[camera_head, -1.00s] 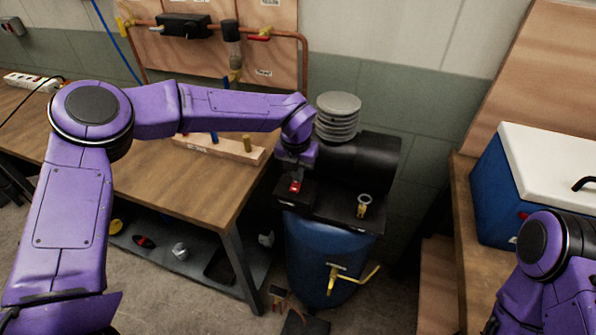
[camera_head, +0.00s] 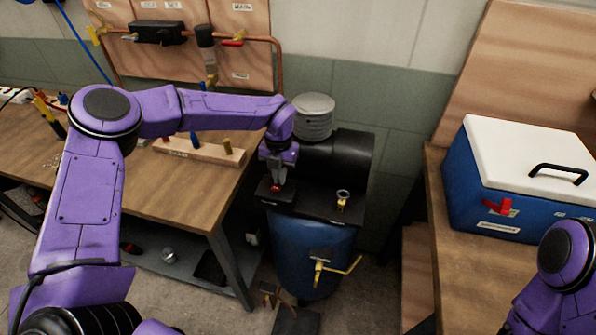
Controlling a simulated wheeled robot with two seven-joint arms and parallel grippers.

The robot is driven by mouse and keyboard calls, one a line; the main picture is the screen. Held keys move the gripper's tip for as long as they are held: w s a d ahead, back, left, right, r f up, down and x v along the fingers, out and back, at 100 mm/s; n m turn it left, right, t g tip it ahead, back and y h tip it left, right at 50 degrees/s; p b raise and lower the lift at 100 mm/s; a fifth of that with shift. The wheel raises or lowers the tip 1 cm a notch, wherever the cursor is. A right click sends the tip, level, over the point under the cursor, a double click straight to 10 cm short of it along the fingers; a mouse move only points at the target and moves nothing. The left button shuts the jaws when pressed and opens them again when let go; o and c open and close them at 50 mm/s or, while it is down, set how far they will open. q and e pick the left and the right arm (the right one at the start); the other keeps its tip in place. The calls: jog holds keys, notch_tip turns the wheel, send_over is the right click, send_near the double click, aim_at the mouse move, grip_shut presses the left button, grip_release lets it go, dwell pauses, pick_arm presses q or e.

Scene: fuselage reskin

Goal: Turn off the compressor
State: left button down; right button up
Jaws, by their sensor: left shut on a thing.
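The compressor has a blue tank (camera_head: 308,257), a black motor housing (camera_head: 345,160) and a grey ribbed cap (camera_head: 314,112). A small red switch (camera_head: 276,188) sits on a black box at the left of its top plate. My left gripper (camera_head: 276,182) points down at the red switch, shut on it as far as I can see; the fingers hide part of it. My right arm (camera_head: 562,265) shows at the lower right, and its gripper is out of view.
A wooden workbench (camera_head: 190,202) stands left of the compressor, with a peg block (camera_head: 200,152) on it. A blue cooler with a white lid (camera_head: 530,150) stands on the right bench. A yellow-handled valve (camera_head: 335,268) sticks out from the tank's front.

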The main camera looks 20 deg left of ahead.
pick_arm(q)
jog(key=shift+s+f, duration=0.25)
jog(key=shift+f, duration=0.25)
pick_arm(e)
jog(key=shift+f, duration=0.4)
pick_arm(q)
jog(key=shift+f, duration=0.15)
pick_arm(e)
jog(key=shift+f, duration=0.1)
pick_arm(q)
jog(key=shift+s+f, duration=0.15)
jog(key=shift+s, duration=0.4)
pick_arm(e)
jog(key=shift+w, duration=0.25)
jog(key=shift+r, duration=0.2)
pick_arm(q)
jog(key=shift+r+p, duration=0.4)
jog(key=shift+r, duration=0.1)
jog(key=r+p, duration=0.1)
jog(key=r, duration=0.1)
jog(key=r+p, duration=0.1)
jog(key=r, duration=0.1)
jog(key=shift+w, duration=0.4)
notch_tip(320, 180, up, 11)
jog(key=w+b, duration=0.1)
jog(key=b, duration=0.1)
jog(key=shift+f, duration=0.2)
pick_arm(e)
jog(key=shift+w+a+r, duration=0.1)
jog(key=shift+w, duration=0.05)
